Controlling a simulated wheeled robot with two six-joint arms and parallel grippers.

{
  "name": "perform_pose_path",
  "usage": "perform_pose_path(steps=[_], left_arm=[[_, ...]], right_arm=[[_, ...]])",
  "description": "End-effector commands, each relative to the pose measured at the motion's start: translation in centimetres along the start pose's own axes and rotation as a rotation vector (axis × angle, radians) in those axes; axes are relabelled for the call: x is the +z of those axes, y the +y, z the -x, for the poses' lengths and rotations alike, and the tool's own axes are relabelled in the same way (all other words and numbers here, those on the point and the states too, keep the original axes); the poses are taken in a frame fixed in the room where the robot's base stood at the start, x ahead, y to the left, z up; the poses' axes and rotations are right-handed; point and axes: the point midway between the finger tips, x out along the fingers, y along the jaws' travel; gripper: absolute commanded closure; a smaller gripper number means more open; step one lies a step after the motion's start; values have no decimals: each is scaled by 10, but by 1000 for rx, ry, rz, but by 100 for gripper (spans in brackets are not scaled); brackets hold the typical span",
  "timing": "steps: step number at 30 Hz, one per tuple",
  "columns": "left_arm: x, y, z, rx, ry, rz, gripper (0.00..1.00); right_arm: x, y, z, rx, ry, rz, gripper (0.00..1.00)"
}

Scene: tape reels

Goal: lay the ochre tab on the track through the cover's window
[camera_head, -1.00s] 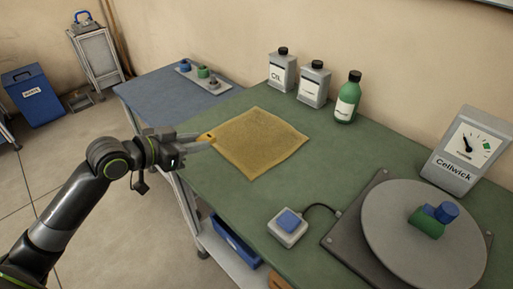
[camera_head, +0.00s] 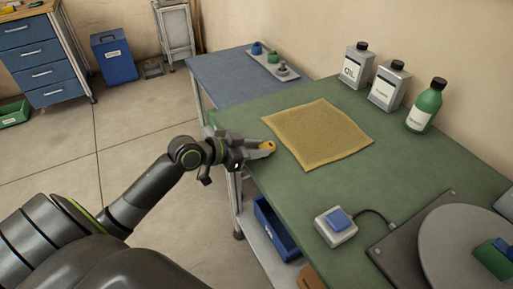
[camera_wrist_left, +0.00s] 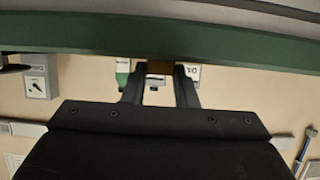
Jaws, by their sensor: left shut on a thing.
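The small ochre tab (camera_head: 270,145) is held in the tips of my left gripper (camera_head: 265,149), at the left edge of the green bench, beside the yellow cloth. In the left wrist view the tab shows as a brown block (camera_wrist_left: 160,67) between the two fingers of the left gripper (camera_wrist_left: 160,75). A large grey disc (camera_head: 450,238) on a dark base plate (camera_head: 394,248) is cut off at the lower right. A green piece (camera_head: 493,258) stands on it. I cannot make out a window or a track. My right gripper is not in view.
The yellow cloth (camera_head: 318,134) lies flat on the green bench (camera_head: 270,187). A white box with a blue button (camera_head: 337,222) and cable sits near the front. Two grey cans (camera_head: 357,68) and a green bottle (camera_head: 426,105) stand at the back. A blue table (camera_head: 232,77) adjoins.

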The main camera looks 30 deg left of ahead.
Motion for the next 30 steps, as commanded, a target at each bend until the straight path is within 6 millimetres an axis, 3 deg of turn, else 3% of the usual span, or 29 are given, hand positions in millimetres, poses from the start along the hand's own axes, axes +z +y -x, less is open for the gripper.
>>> perform_pose_path(steps=[7,8,12,23,30], left_arm=[[3,0,-2,0,0,0,95],[2,0,-1,0,0,0,72],[2,0,-1,0,0,0,53],[-2,0,1,0,0,0,52],[0,-1,25,-2,-4,-5,52]], right_arm=[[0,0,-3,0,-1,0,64],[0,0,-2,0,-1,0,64],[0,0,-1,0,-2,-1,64],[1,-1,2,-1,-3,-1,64],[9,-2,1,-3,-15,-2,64]])
